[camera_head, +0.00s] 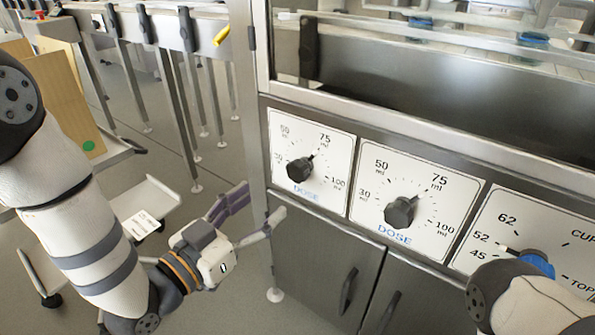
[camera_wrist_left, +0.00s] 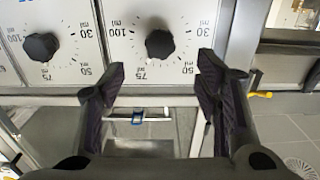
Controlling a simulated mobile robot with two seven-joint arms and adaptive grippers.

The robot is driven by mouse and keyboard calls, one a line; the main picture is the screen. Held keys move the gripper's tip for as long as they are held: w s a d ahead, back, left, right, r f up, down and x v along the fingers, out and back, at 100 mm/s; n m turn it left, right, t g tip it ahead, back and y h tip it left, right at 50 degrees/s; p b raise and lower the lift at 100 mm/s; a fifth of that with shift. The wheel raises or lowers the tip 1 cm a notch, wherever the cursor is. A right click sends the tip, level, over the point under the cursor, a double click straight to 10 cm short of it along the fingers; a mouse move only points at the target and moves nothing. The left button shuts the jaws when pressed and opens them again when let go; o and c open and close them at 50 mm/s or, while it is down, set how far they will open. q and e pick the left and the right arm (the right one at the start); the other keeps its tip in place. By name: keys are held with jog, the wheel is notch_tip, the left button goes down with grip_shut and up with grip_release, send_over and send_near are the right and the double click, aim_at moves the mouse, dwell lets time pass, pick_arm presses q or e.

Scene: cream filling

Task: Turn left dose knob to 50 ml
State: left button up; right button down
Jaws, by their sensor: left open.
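The left dose knob (camera_head: 299,169) is a dark round knob on a white scale panel marked 30, 50, 75 and 100 ml. Its pointer aims up and right, towards the 75 mark. The same knob (camera_wrist_left: 159,43) shows upside down in the left wrist view. My left gripper (camera_head: 257,210) is open and empty, below and left of this knob in the head view. In the left wrist view the open fingers (camera_wrist_left: 160,70) stand either side of the knob's line, apart from it. My right gripper's fingers do not show.
A second dose knob (camera_head: 401,212) is to the right, also pointing towards 75. Further right is a blue knob (camera_head: 537,262) on a panel marked 45, 52 and 62, partly behind my right arm. Cabinet doors with dark handles (camera_head: 348,291) lie below. A white tray (camera_head: 145,210) stands at left.

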aim_at(294, 175)
pick_arm(q)
jog(key=b+x, duration=0.1)
jog(key=x, duration=1.1)
jog(key=shift+c, duration=0.6)
jog(key=c, duration=1.1)
